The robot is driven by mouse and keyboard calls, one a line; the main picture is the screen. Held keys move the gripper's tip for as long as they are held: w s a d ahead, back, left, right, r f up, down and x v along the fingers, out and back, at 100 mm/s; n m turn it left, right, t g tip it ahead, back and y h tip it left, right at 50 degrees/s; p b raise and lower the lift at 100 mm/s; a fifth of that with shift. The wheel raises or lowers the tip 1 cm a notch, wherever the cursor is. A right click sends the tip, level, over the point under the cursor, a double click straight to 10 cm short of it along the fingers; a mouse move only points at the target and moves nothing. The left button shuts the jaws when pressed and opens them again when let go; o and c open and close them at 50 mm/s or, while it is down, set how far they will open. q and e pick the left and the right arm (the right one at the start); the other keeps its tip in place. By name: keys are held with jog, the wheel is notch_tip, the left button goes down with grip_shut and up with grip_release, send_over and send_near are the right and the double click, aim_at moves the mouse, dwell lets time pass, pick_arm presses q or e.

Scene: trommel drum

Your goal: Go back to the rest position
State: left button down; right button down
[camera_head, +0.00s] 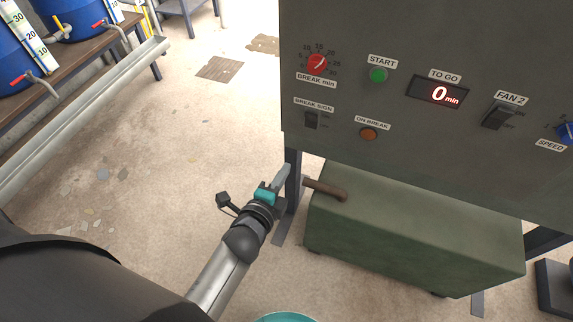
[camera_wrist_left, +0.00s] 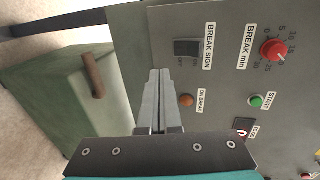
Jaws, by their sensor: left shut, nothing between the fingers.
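My left gripper (camera_head: 283,176) is in front of the lower left edge of the grey control panel (camera_head: 390,30) in the head view. Its fingers (camera_wrist_left: 157,100) are shut and empty in the left wrist view, seen against the panel below the break sign switch. I cannot tell how far the fingertips are from the panel. The panel carries a red break dial (camera_head: 317,63), a green start button (camera_head: 378,75), a display (camera_head: 438,92) reading 0 min and an orange on-break button (camera_head: 369,133). My right gripper is not in view.
A green box (camera_head: 420,230) with a brown handle (camera_head: 326,189) stands under the panel, close to my left gripper. Blue barrels (camera_head: 20,50) stand on a bench at the upper left, beside a long grey rail (camera_head: 90,110). Open floor (camera_head: 160,150) lies left of the gripper.

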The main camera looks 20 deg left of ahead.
pick_arm(q)
jog(key=s+f+n+g, duration=0.3)
jog(key=s+f, duration=0.3)
jog(key=f, duration=0.4)
jog(key=s+f+n+g, duration=0.3)
jog(key=s+f+n, duration=0.15)
jog(key=f, duration=0.55)
jog(key=s+a+f+n+g, duration=0.2)
jog(key=s+f, duration=0.4)
jog(key=s, duration=0.6)
jog(key=s+a+f+n+g, duration=0.1)
jog(key=s+f+n+g, duration=0.4)
jog(key=s, duration=0.7)
notch_tip(320, 180, down, 2)
jog(key=shift+s+a+f+n+g, duration=0.1)
jog(key=shift+s+a+n+g, duration=0.25)
jog(key=shift+n, duration=0.2)
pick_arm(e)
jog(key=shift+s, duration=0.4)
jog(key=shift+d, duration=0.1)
